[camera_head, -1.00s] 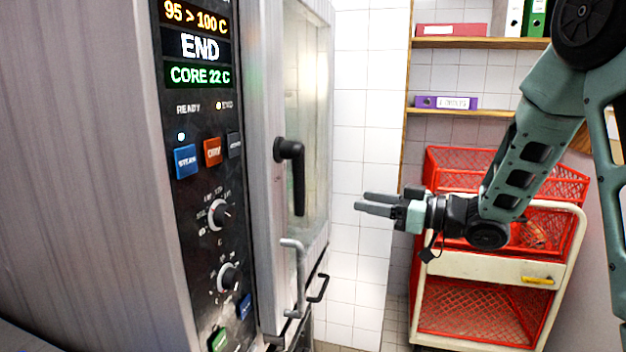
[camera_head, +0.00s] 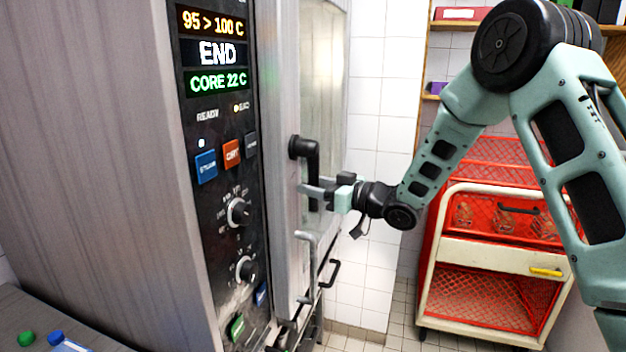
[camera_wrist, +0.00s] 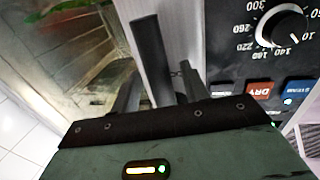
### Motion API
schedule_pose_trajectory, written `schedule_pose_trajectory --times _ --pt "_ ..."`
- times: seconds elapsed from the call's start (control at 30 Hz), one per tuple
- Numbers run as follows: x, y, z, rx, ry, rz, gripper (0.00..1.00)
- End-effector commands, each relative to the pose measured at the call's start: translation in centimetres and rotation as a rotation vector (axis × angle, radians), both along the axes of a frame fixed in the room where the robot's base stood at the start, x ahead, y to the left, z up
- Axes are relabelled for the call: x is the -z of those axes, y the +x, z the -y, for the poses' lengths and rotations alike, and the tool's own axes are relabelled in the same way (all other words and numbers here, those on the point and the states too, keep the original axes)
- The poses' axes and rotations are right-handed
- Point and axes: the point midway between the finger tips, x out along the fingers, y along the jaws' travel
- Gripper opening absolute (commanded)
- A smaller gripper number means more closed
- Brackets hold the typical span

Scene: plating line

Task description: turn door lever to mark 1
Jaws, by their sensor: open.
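The black door lever (camera_head: 313,165) is on the oven door (camera_head: 322,85). Its arm hangs straight down from its pivot. My gripper (camera_head: 312,188) is at the lower part of the lever, with its fingers reaching across it from the right. In the wrist view the lever (camera_wrist: 150,50) stands between the two open fingers (camera_wrist: 157,80), with visible gaps beside it. The fingers do not appear closed on it. I cannot make out mark 1 in either view.
The control panel (camera_head: 215,125) with knobs and buttons is left of the door. A grey bar handle (camera_head: 308,270) sticks out just below the lever. A cream cart with red mesh (camera_head: 490,251) stands at the right. White tiled wall lies behind.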

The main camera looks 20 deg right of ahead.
Motion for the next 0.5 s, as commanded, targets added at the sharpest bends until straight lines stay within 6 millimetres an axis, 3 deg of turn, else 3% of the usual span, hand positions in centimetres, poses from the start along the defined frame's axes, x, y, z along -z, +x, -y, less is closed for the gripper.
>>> schedule_pose_trajectory --times 0.37,0.5 --pt "0.06 0.47 -0.48 0.0 0.0 0.0 0.45" --pt "0.04 0.47 -0.46 0.0 0.0 0.0 0.12"
